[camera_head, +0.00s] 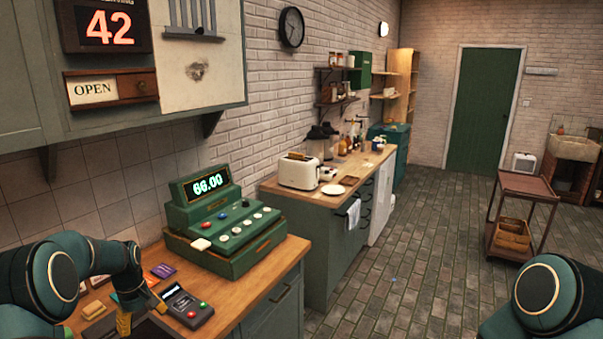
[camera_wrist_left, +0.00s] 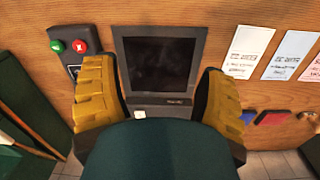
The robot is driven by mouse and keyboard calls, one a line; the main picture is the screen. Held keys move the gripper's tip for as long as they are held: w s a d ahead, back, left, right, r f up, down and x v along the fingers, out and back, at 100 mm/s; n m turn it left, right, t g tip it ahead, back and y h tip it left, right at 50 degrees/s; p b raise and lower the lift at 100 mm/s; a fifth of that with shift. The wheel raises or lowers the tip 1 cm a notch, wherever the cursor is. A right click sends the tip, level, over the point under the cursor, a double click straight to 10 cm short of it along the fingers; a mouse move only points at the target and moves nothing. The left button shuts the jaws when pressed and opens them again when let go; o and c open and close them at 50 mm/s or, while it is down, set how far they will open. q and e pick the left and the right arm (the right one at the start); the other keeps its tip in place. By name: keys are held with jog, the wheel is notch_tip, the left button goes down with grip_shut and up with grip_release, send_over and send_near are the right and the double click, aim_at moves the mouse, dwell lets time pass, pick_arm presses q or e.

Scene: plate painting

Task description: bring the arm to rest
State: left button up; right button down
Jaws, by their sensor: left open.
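My left gripper (camera_head: 138,311) is at the lower left of the head view, low over the wooden counter (camera_head: 232,298). In the left wrist view the left gripper (camera_wrist_left: 158,92) has its two yellow fingers spread wide apart, with nothing between them. A dark-screened device (camera_wrist_left: 160,62) lies on the counter beyond the fingers. The card terminal (camera_head: 186,306) with red and green buttons is just right of the gripper, and it also shows at the upper left of the wrist view (camera_wrist_left: 70,52). My right gripper is out of view.
A green cash register (camera_head: 225,232) reading 66.00 stands on the counter behind the terminal. Small coloured cards (camera_head: 163,271) lie near the gripper. Paper slips (camera_wrist_left: 287,54) lie at the right in the wrist view. A wall cabinet (camera_head: 200,75) hangs above. Open floor (camera_head: 400,285) is to the right.

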pick_arm(q)
jog(key=shift+m+h, duration=0.4)
jog(key=shift+m, duration=0.5)
jog(key=d+f, duration=0.2)
jog(key=f, duration=0.1)
jog(key=d+f+b, duration=0.1)
jog(key=d+f, duration=0.1)
jog(key=f, duration=0.1)
jog(key=d+f, duration=0.2)
jog(key=f, duration=0.1)
jog(key=shift+s+d+b, duration=0.1)
jog(key=shift+s+b, duration=0.05)
jog(key=shift+b, duration=0.2)
jog(key=s+d+f+m+t+h+b, duration=0.1)
jog(key=s+d+f+m+b, duration=0.15)
jog(key=s+d+f, duration=0.5)
jog(key=s+d+f+m+h+b, duration=0.1)
jog(key=s+d+f+m+b, duration=0.15)
jog(key=s+d+f, duration=0.75)
jog(key=s+d+m+b, duration=0.2)
jog(key=s+d, duration=0.3)
jog(key=d, duration=0.4)
jog(key=shift+d+t+h+b, duration=0.15)
jog(key=shift+t+h+b, duration=0.2)
jog(key=shift+b, duration=0.2)
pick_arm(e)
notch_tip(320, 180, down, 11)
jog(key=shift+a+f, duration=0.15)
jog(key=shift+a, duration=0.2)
